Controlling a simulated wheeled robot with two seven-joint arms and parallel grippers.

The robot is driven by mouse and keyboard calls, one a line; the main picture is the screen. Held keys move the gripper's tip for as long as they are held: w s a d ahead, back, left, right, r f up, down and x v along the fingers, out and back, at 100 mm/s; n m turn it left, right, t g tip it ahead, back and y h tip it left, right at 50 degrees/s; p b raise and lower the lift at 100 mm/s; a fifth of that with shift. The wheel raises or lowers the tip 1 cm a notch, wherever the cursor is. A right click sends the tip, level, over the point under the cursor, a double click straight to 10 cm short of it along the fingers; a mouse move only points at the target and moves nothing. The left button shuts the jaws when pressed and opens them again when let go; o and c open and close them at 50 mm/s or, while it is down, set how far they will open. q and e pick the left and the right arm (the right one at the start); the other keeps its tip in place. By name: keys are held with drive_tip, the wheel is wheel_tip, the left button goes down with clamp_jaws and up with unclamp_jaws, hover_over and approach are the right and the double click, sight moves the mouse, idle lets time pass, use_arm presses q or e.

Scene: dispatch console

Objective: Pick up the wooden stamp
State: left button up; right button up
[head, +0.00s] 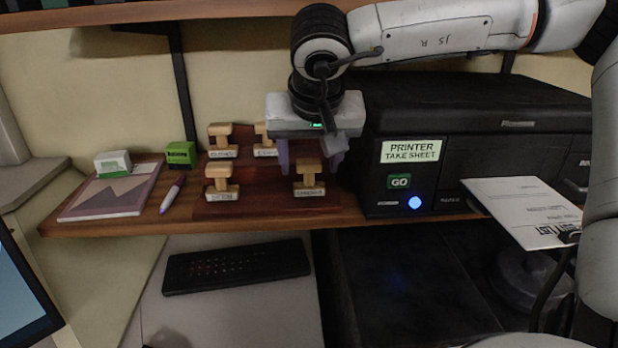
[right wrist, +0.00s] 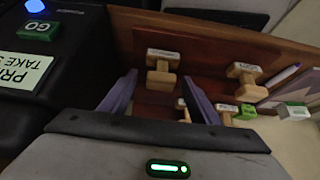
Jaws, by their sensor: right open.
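Several wooden stamps with pale handles and small labels stand on a red-brown rack (head: 255,205) on the shelf. One wooden stamp (head: 309,180) is at the front right of the rack. Others are at the front left (head: 222,184), back left (head: 222,142) and back middle (head: 264,140). My right gripper (head: 310,166) is open and empty above the right end of the rack, with its purple fingers pointing down. In the right wrist view, the front right stamp (right wrist: 163,70) shows just beyond and between the fingertips (right wrist: 159,80), apparently untouched. The labels are too small to read surely.
A black printer (head: 450,155) with a green GO button (head: 399,181) stands close right of the rack. A notebook (head: 110,195), a pen (head: 172,195) and green-and-white (head: 113,163) and green (head: 181,154) items lie left. A keyboard (head: 236,267) sits below.

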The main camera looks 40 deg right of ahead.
sight(306, 162)
drive_tip(key=shift+x, duration=0.95)
drive_tip(key=shift+c, duration=0.2)
drive_tip(key=c, duration=1.1)
drive_tip(key=shift+a+r, duration=0.15)
drive_tip(key=shift+a+r, duration=0.15)
wheel_tip(306, 162, up, 7)
drive_tip(key=shift+a+f, duration=0.1)
drive_tip(key=s+a+b, duration=0.1)
drive_tip(key=s+a, duration=0.2)
drive_tip(key=a, duration=1.6)
drive_tip(key=shift+s+f, duration=0.15)
drive_tip(key=shift+s, duration=0.1)
